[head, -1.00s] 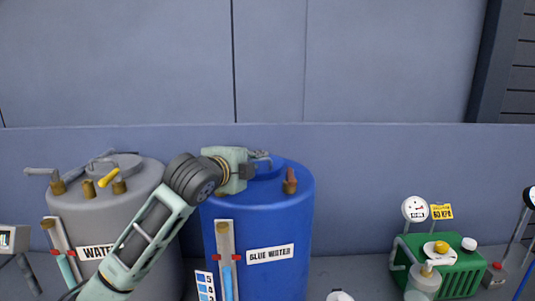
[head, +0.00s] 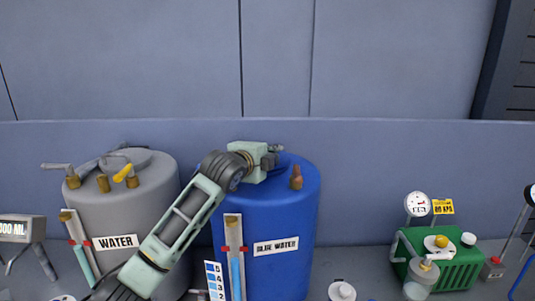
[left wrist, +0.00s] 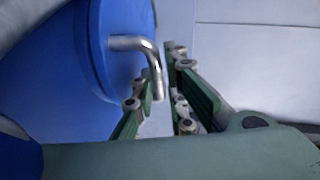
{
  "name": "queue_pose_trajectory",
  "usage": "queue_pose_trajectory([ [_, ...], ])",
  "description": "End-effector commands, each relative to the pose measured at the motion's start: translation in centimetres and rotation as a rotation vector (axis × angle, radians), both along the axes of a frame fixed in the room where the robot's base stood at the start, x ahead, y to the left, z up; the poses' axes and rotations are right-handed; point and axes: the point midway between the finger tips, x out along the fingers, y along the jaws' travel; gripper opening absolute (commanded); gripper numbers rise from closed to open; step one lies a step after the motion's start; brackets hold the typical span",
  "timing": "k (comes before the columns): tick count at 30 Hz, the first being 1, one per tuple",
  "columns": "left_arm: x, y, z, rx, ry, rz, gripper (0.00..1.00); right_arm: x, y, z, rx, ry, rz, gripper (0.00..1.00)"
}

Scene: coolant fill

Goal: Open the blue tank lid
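The blue tank (head: 290,215) with the "BLUE WATER" label stands right of centre in the head view. Its lid on top is mostly hidden behind my left arm and gripper. In the left wrist view a bent metal handle (left wrist: 135,45) sticks out from the blue surface (left wrist: 75,85). My left gripper (head: 274,154) is at the top of the tank in the head view. In the left wrist view its green fingers (left wrist: 160,105) are apart, with the handle's end between them. Whether they touch it I cannot tell. My right gripper is not in view.
A grey tank (head: 130,205) labelled "WATER" stands to the left, with brown and yellow fittings on top. A brown fitting (head: 296,177) stands on the blue tank's right side. A green machine (head: 455,268) with a gauge is at the right. A wall rises behind.

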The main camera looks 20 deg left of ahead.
Motion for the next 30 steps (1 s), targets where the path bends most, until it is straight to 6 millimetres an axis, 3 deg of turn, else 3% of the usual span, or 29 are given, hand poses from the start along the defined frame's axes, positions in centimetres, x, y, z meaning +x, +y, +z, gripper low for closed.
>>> queue_pose_trajectory([
  [3, 0.0, 0.0, 0.0, 0.0, 0.0, 0.0, 0.0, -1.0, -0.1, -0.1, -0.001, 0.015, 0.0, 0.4],
  [9, 0.0, 0.0, 0.0, 0.0, 0.0, 0.0, 0.0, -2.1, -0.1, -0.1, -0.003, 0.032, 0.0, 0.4],
  [22, 0.1, 0.1, 0.3, -0.001, 0.009, 0.001, 0.0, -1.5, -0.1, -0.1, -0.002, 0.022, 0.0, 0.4],
  [30, 0.5, 0.9, 2.1, -0.031, 0.109, 0.002, 0.0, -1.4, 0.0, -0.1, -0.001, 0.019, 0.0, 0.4],
])
